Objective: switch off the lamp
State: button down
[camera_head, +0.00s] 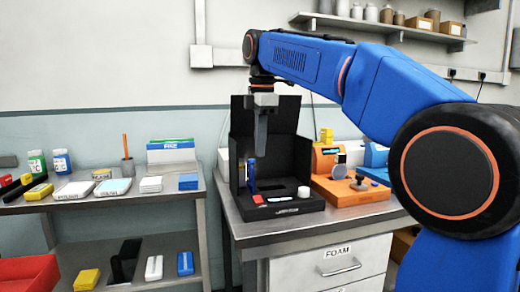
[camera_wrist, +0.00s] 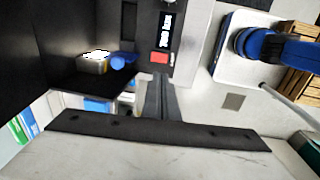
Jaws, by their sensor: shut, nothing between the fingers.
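No separate lamp can be singled out for sure. A black box-like unit (camera_head: 293,150) with tall dark walls stands on the grey bench. Its low front has a small red switch (camera_head: 258,199), a pale strip (camera_head: 287,211) and a white round knob (camera_head: 304,192). In the wrist view the red switch (camera_wrist: 159,57) sits beside a bright label. A blue upright part (camera_head: 251,175) stands inside the unit at left. My gripper (camera_head: 260,155) points down in front of the dark back wall, above the switch. It is shut and empty, and looks apart from the switch.
An orange device (camera_head: 350,192) stands close on the right, with a blue one (camera_head: 375,156) behind it. A drawer cabinet (camera_head: 330,270) is under the bench.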

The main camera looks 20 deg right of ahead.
aim_at(257, 200)
jog(key=shift+w+a+r, duration=0.1)
jog(key=shift+w, duration=0.65)
jog(key=f, duration=0.4)
jog(key=w+f, duration=0.1)
jog(key=f, duration=0.9)
jog(key=shift+w, duration=0.35)
jog(key=shift+f, duration=0.15)
jog(key=shift+s, duration=0.7)
